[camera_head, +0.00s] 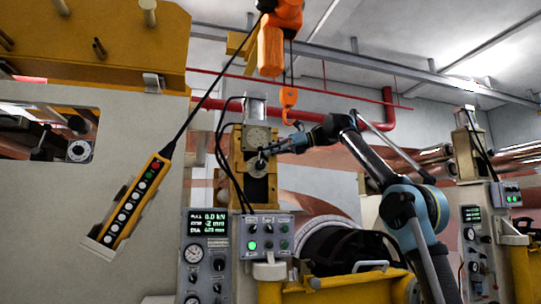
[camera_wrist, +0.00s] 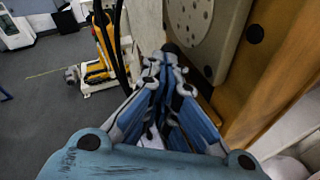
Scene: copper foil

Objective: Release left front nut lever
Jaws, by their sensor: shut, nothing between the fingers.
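My gripper (camera_head: 266,151) reaches from the right to the front of the yellow-sided block (camera_head: 237,163) in the head view. The block's round plate (camera_wrist: 190,22) is right of the fingertips.
An orange hoist hook (camera_head: 289,97) hangs above the block. A yellow button pendant (camera_head: 130,203) hangs at left on a slanting cable. A control panel (camera_head: 263,236) with lit buttons stands below. A similar post (camera_head: 467,150) stands at right. Open grey floor (camera_wrist: 50,100) shows in the wrist view.

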